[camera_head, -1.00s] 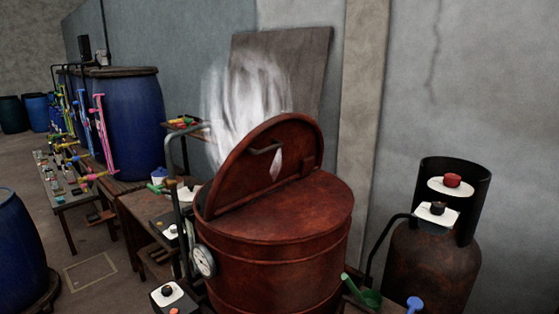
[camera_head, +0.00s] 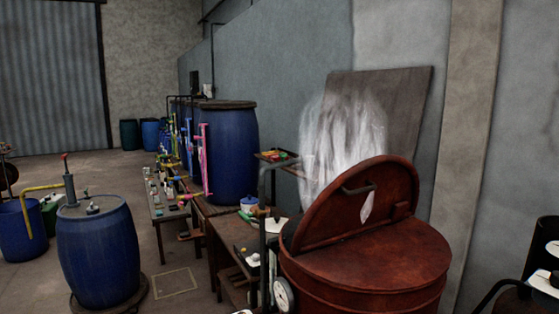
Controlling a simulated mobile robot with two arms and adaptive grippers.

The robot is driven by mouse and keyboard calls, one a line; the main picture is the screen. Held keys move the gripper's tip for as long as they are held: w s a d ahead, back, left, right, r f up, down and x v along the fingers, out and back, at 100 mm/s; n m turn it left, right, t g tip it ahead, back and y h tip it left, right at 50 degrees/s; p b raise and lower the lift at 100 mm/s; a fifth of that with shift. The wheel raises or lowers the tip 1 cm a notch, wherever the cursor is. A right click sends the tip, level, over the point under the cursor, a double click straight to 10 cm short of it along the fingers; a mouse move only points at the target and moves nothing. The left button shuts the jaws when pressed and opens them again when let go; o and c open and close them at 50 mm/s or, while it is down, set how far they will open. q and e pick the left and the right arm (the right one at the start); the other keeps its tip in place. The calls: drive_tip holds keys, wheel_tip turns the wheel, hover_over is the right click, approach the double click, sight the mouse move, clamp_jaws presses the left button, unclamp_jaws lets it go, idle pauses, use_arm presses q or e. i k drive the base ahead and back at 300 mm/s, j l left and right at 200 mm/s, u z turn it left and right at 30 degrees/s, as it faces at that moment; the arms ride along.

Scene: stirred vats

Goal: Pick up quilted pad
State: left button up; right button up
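I cannot make out a quilted pad for sure in the head view. A rust-red vat (camera_head: 365,275) stands at the lower right. Its half lid (camera_head: 335,220) is raised, with a dark handle (camera_head: 358,188) on it. A small pale patch (camera_head: 368,207) shows on the lid below the handle; I cannot tell what it is. Small items lie on the wooden bench (camera_head: 228,232) left of the vat, too small to tell apart. Neither of my grippers is in view.
White steam (camera_head: 340,135) rises behind the lid, before a dark board (camera_head: 402,115). Blue barrels stand at the left (camera_head: 98,255) and behind the bench (camera_head: 230,150). A low table (camera_head: 160,213) holds several small items. Floor (camera_head: 200,285) is clear between the left barrel and bench.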

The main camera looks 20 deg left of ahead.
sight(274, 158)
drive_tip(key=i+j+u, duration=0.5)
drive_tip(key=j, duration=0.2)
drive_tip(key=i+j+u, duration=0.2)
drive_tip(key=u, duration=0.25)
drive_tip(key=i+j+u, duration=0.2)
drive_tip(key=j+u, duration=0.25)
drive_tip(key=i+u, duration=0.25)
drive_tip(key=u, duration=0.2)
drive_tip(key=i+j, duration=0.1)
drive_tip(key=i, duration=0.35)
drive_tip(key=i+j+z, duration=0.1)
drive_tip(key=i, duration=0.4)
drive_tip(key=i+l+z, duration=0.15)
drive_tip(key=i+z, duration=0.3)
drive_tip(key=i, duration=0.5)
drive_tip(key=i+j+z, duration=0.2)
drive_tip(key=i+z, duration=0.2)
drive_tip(key=i, duration=0.55)
drive_tip(key=i+z, duration=0.35)
drive_tip(key=i+j+z, duration=0.15)
drive_tip(key=z, duration=0.2)
drive_tip(key=i+j+z, duration=0.2)
drive_tip(key=i+z, duration=0.15)
drive_tip(key=i, duration=0.05)
